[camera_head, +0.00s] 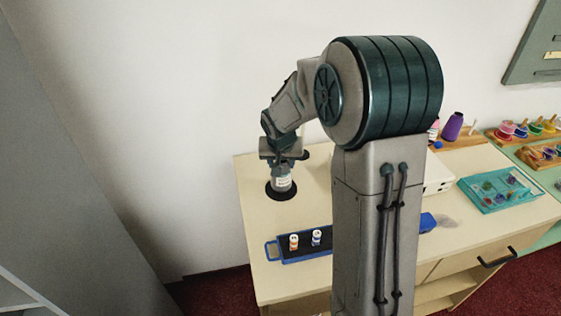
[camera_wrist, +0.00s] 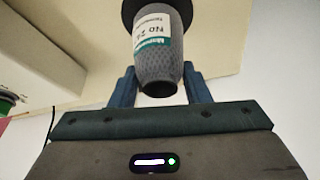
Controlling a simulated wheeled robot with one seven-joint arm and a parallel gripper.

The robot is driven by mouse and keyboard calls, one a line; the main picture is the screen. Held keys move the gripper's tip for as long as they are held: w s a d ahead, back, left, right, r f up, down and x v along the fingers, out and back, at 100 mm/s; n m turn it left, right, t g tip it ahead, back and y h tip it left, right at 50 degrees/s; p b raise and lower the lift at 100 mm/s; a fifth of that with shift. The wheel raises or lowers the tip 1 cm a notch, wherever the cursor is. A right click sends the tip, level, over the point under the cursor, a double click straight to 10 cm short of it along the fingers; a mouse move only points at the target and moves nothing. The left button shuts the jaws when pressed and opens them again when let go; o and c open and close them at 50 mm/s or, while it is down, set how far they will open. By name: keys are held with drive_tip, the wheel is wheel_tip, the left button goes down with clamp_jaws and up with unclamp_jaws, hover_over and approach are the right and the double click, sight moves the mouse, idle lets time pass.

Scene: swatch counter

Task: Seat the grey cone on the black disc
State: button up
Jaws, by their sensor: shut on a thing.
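The grey cone (camera_wrist: 157,68) is a textured yarn cone with a white and green label. It is between the fingers of my gripper (camera_wrist: 160,88), which is shut on it near its narrow end. In the head view the cone (camera_head: 282,183) is upright below my gripper (camera_head: 284,163), within the outline of the black disc (camera_head: 281,195). In the wrist view the dark disc (camera_wrist: 128,12) shows behind the cone's far end. I cannot tell whether the cone's base touches the disc.
A teal tray (camera_head: 500,188), a purple cone (camera_head: 453,126) and colourful spools lie to the right. My arm hides the counter's middle. Bare counter surrounds the disc.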

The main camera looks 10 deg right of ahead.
drive_tip(key=o, duration=1.4)
drive_tip(key=shift+r, duration=0.1)
drive_tip(key=v, duration=1.3)
drive_tip(key=shift+s+r+b, duration=0.1)
drive_tip(key=shift+r+b, duration=0.2)
drive_tip(key=shift+b, duration=0.1)
drive_tip(key=s+f+n, duration=0.1)
drive_tip(key=s, duration=0.6)
drive_tip(key=s+f+n+g, duration=0.1)
drive_tip(key=s+f, duration=0.1)
drive_tip(key=s, duration=0.6)
drive_tip(key=s+d+f+y, duration=0.1)
drive_tip(key=s, duration=0.7)
drive_tip(key=shift+f+n, duration=0.25)
drive_tip(key=shift+n, duration=0.15)
